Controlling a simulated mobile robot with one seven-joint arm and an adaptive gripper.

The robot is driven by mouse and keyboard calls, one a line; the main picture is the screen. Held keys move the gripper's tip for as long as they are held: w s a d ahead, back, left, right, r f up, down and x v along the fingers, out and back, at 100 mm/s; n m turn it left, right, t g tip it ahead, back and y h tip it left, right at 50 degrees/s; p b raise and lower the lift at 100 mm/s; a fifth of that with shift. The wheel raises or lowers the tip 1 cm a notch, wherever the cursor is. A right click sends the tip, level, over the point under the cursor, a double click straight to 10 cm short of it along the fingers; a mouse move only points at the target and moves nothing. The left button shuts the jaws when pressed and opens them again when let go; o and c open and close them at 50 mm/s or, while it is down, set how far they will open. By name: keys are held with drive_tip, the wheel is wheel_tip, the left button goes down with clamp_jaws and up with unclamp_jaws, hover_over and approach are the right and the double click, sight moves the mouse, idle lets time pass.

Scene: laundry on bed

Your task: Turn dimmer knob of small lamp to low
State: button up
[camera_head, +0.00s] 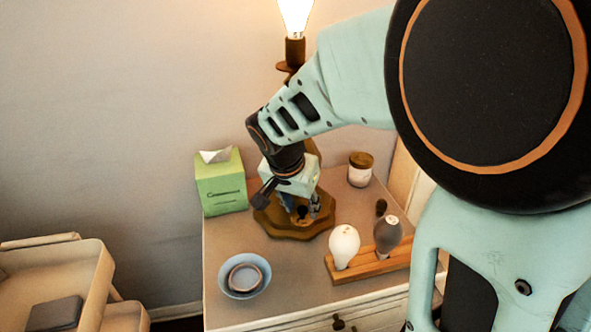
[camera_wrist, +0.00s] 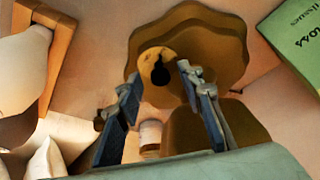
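The small lamp stands on the dresser, its bulb (camera_head: 295,14) glowing at the top and its scalloped brown base (camera_head: 283,228) below. The wrist view also shows the base (camera_wrist: 222,32). A dark dimmer knob (camera_wrist: 160,74) sits on a lighter round plate on the base; in the head view it is a small dark spot (camera_head: 302,212). My gripper (camera_wrist: 158,78) is open just above the base, with one finger to each side of the knob. I cannot tell whether either finger touches it. My arm covers part of the lamp's stem.
A green tissue box (camera_head: 221,188) stands left of the lamp and a lidded jar (camera_head: 360,170) behind right. Two spare bulbs, one white (camera_head: 344,243) and one dark (camera_head: 388,233), sit on a wooden holder in front right. Nested bowls (camera_head: 244,276) lie front left on the dresser top.

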drive_tip(key=shift+r, duration=0.15)
drive_tip(key=v, duration=0.7)
drive_tip(key=shift+a+r, duration=0.1)
drive_tip(key=shift+r, duration=0.05)
